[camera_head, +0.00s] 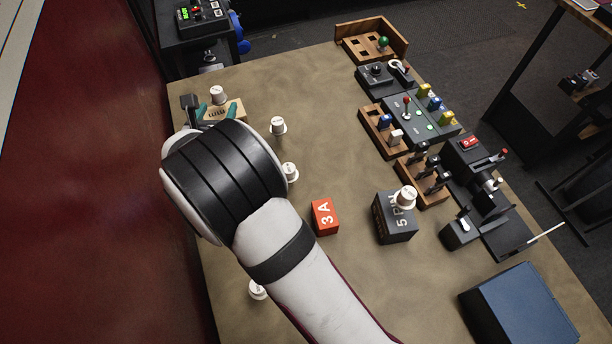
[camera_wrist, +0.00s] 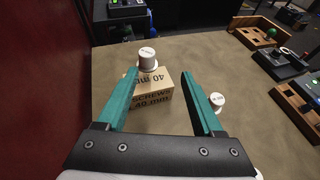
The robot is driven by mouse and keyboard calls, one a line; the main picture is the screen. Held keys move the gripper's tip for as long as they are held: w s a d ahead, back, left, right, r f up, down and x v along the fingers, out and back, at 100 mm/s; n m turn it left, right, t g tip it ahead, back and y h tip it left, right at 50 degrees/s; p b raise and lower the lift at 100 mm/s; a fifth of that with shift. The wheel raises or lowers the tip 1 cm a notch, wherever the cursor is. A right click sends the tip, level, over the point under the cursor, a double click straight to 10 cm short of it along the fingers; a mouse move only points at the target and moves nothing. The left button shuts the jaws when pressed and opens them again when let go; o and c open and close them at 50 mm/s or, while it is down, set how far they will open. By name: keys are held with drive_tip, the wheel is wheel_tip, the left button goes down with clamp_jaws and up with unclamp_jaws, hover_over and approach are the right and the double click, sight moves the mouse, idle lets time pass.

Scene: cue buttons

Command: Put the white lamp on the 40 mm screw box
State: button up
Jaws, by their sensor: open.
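The tan 40 mm screw box (camera_wrist: 152,97) stands on the table between my fingers in the wrist view. It also shows in the head view (camera_head: 236,108), partly hidden by my gripper. A white lamp (camera_wrist: 147,57) with a small printed label appears to stand upright on the far part of the box top. In the head view this lamp (camera_head: 217,94) shows at the box's far edge. My gripper (camera_wrist: 160,75) is open, with one green finger on each side of the box and nothing held. The lamp is just beyond the fingertips.
Other white lamps stand on the table (camera_head: 278,125), beside my wrist (camera_head: 290,172) and at the lower left (camera_head: 257,291). Another (camera_head: 405,197) sits on a dark 5 PIN box (camera_head: 396,225). A red 3A box (camera_head: 324,216) is nearby. Switch panels (camera_head: 420,115) line the right edge.

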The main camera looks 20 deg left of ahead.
drive_tip(key=w+d+r+m+h, duration=0.3)
drive_tip(key=w+d+m, duration=0.15)
drive_tip(key=d, duration=0.45)
drive_tip(key=w+d+r+m+h, duration=0.3)
drive_tip(key=d+m, duration=0.3)
drive_tip(key=d, duration=0.2)
drive_tip(key=s+d+r+m+g+h, duration=0.25)
drive_tip(key=d+m, duration=0.45)
drive_tip(key=d, duration=0.5)
drive_tip(key=s+d+r+m+g+h, duration=0.15)
drive_tip(key=d+m+h, duration=0.25)
drive_tip(key=d+m, duration=0.55)
drive_tip(key=s+d+f+m+g+y, duration=0.1)
drive_tip(key=s+d+m+g+y, duration=0.1)
drive_tip(key=s+d+m+g, duration=0.5)
drive_tip(key=s+d+f+m+g+y, duration=0.1)
drive_tip(key=s+d+m, duration=0.35)
drive_tip(key=s, duration=0.65)
drive_tip(key=s+a+f+m+y, duration=0.1)
drive_tip(key=s+a+m+y, duration=0.4)
drive_tip(key=s+m, duration=0.2)
drive_tip(key=shift+s+a+m, duration=0.25)
drive_tip(key=shift+s+m, duration=0.15)
drive_tip(key=shift+m, duration=0.05)
